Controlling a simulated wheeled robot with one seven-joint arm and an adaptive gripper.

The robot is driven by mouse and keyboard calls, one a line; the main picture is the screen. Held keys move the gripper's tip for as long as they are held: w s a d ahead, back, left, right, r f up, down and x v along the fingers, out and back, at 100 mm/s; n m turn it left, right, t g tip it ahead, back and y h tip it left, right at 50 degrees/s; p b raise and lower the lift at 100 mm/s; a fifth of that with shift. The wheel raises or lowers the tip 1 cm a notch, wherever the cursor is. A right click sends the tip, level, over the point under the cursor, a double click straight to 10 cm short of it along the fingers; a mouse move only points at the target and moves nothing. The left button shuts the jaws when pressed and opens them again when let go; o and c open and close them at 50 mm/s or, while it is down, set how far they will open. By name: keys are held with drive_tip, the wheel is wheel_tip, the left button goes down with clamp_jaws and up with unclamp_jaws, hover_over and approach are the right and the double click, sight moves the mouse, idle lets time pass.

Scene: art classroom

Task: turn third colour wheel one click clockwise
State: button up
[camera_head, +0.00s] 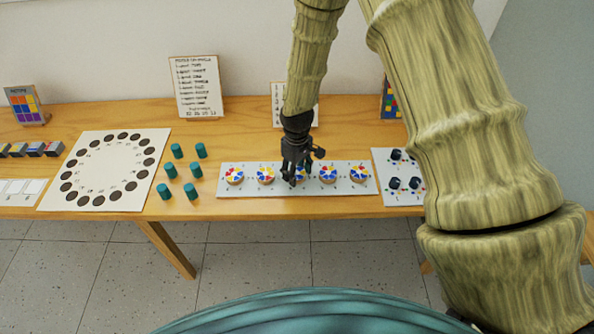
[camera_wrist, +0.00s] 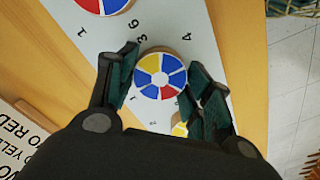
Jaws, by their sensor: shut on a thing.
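A pale panel (camera_head: 250,188) lies on the wooden table and carries a row of several round colour wheels. The third colour wheel (camera_head: 301,174) is partly hidden by my gripper (camera_head: 293,178). In the wrist view this wheel (camera_wrist: 161,77) shows blue, yellow and red wedges around a white hub. The fingers of my gripper (camera_wrist: 160,72) are shut on it, one on each side. The second wheel (camera_head: 265,174) and fourth wheel (camera_head: 328,174) stand close on either side.
Several teal cylinders (camera_head: 191,191) and a board with a ring of dark holes (camera_head: 103,139) are left of the panel. A panel with dark knobs (camera_head: 393,183) lies to the right. A lettered sign (camera_head: 196,86) stands behind. The table's front edge is just before the panel.

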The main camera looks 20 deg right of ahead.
sight(297, 173)
drive_tip(key=o, duration=1)
wheel_tip(297, 173, up, 12)
idle(0.3)
drive_tip(key=shift+f, duration=0.1)
idle(0.4)
